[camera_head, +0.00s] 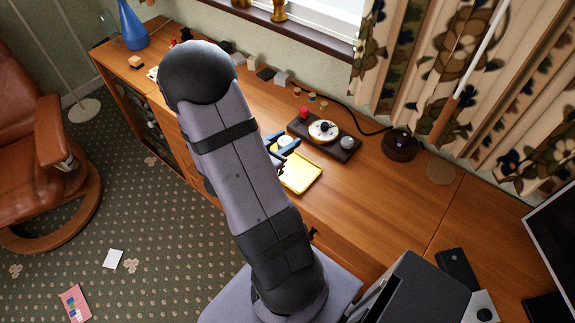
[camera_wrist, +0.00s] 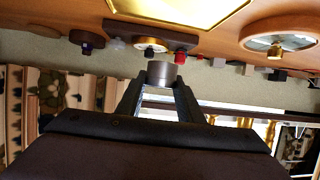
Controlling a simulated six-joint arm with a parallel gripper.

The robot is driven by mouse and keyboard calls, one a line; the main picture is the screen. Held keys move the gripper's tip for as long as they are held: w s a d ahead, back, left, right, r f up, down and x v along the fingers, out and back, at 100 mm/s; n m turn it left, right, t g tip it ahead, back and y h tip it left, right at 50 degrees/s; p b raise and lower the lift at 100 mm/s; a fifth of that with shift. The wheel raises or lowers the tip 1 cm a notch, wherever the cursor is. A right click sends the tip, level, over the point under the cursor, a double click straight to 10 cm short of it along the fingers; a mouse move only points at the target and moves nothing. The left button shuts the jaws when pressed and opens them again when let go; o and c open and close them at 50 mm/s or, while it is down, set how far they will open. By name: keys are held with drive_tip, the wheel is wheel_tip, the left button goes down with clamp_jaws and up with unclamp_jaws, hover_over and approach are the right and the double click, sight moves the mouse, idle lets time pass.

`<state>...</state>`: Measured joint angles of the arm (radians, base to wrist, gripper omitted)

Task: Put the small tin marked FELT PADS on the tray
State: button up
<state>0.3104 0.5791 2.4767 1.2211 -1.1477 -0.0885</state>
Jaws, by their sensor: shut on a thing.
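My gripper (camera_head: 283,147) is shut on a small round grey tin (camera_wrist: 162,72), with a finger on either side of it. In the head view the tin's pale round top (camera_head: 285,141) shows between the blue fingers. Any lettering on it is too small to read. The yellow tray (camera_head: 302,174) lies on the wooden desk, just below and right of the tin in the head view. My arm hides part of its left side. The tray (camera_wrist: 185,10) also shows, cut off, at the top of the wrist view. The tin appears held above the desk, outside the tray's outline.
A dark round object (camera_head: 399,146) with a cable is farther right. Several small blocks line the back edge. The desk right of the tray is clear.

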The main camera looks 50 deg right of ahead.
sight(288, 166)
drive_tip(key=shift+s+d+r+m+g, duration=0.1)
drive_tip(key=shift+d+r+m+g, duration=0.15)
drive_tip(key=shift+r, duration=0.15)
drive_tip(key=shift+s+d+r+m+g, duration=0.1)
drive_tip(key=shift+d+r+m+g, duration=0.05)
drive_tip(key=shift+r+g, duration=0.15)
drive_tip(key=shift+f+b, duration=0.4)
drive_tip(key=shift+f, duration=4.6)
drive_tip(key=shift+f, duration=0.15)
drive_tip(key=o, duration=1.1)
drive_tip(key=shift+c, duration=0.2)
